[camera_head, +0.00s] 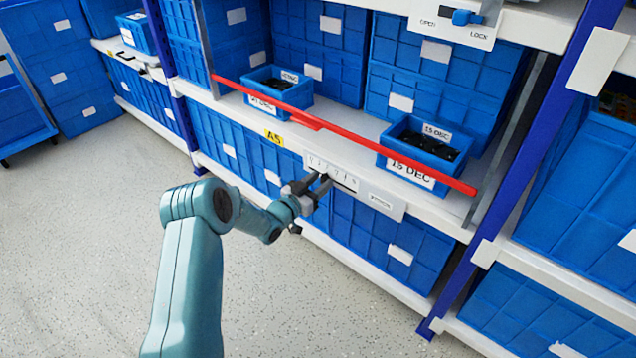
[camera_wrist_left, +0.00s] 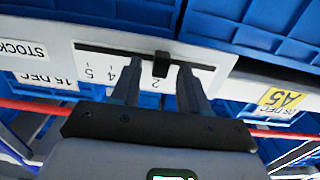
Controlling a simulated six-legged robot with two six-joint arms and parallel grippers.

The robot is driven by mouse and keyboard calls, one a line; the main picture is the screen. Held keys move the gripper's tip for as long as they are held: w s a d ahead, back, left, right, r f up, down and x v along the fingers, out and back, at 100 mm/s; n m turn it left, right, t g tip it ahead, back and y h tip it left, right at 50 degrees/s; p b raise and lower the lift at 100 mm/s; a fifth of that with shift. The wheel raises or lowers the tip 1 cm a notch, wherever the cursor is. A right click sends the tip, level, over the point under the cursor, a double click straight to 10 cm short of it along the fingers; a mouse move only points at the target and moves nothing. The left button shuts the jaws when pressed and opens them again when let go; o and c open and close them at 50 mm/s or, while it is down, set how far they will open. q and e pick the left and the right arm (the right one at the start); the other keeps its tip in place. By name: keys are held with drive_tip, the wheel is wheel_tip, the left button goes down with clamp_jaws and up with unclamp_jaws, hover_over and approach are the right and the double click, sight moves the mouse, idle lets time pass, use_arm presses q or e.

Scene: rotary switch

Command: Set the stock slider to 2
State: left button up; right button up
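The stock slider panel (camera_head: 345,178) is a white plate with a row of numbers on the shelf's front edge. In the left wrist view the panel (camera_wrist_left: 206,66) appears upside down, with a dark slot and a small black slider knob (camera_wrist_left: 161,64). The knob stands close to the number 2; 4 and 5 also show, and the other numbers are covered by my fingers. My left gripper (camera_head: 322,185) is at the panel. In the left wrist view its two fingers (camera_wrist_left: 160,82) are apart, one on each side of the knob, with visible gaps. My right gripper is out of view.
A red bar (camera_head: 340,132) crosses the bay above the panel. Blue bins (camera_head: 425,147) stand on the shelf behind it. An OPEN/LOCK switch (camera_head: 462,18) is on the upper shelf edge. A blue post (camera_head: 520,170) stands at right. The floor (camera_head: 80,230) at left is clear.

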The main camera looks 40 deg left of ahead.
use_arm(q)
drive_tip(key=s+a+p, duration=0.1)
drive_tip(key=s+p, duration=0.3)
drive_tip(key=s, duration=1.2)
drive_tip(key=shift+s+a, duration=0.15)
drive_tip(key=shift+s, duration=0.05)
drive_tip(key=shift+w, duration=0.1)
